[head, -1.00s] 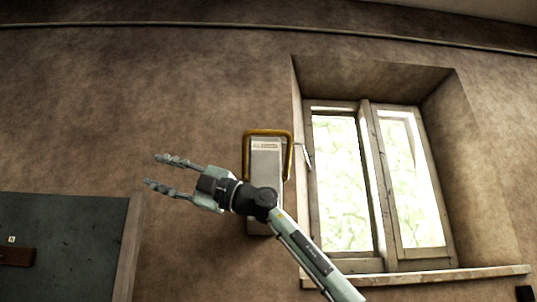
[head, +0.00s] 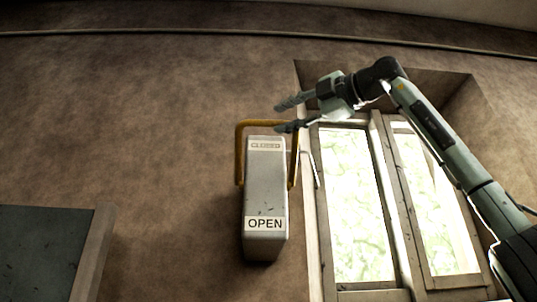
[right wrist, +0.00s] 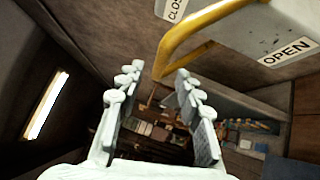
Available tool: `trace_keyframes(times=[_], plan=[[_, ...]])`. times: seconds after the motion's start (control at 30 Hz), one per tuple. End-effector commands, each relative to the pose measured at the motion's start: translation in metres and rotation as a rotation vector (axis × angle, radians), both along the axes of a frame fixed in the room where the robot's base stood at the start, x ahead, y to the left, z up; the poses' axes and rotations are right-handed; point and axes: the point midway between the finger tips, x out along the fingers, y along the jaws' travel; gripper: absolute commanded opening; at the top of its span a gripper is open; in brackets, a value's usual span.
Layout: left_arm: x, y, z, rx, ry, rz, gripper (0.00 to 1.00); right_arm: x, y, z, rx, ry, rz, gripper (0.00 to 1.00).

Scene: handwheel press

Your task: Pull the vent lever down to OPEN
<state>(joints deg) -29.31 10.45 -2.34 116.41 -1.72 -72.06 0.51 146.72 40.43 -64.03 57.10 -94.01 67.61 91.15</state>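The vent lever (head: 240,152) is a yellow bar bent around the top of a grey wall box (head: 265,185). Its crossbar is up by the CLOSED label (head: 265,145); the OPEN label (head: 265,223) is at the box's lower end. My right gripper (head: 283,116) is open, with its fingers pointing left at the lever's upper right corner. In the right wrist view the yellow lever (right wrist: 190,40) lies just beyond and above the open fingers (right wrist: 150,95); nothing shows between them. I cannot tell whether a finger touches the bar. My left gripper is not in view.
A window (head: 360,205) in a deep recess is right of the box, with a thin white handle (head: 312,165) at its frame. A dark framed panel (head: 40,250) is at lower left. The wall left of the box is bare.

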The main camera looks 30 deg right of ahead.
Motion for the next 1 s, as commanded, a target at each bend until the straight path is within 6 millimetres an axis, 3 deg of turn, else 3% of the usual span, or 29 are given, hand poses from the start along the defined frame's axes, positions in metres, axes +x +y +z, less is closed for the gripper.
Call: trace_keyframes(times=[0.3, 0.67, 1.0], plan=[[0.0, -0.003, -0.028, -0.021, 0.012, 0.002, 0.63, 0.044, 0.016, 0.008, 0.0, 0.001, 0.002, 0.36], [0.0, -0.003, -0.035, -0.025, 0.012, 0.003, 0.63, 0.051, 0.019, 0.007, 0.0, 0.0, 0.002, 0.36], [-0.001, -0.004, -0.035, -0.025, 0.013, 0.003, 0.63, 0.051, 0.019, 0.007, -0.001, 0.0, 0.003, 0.0]])
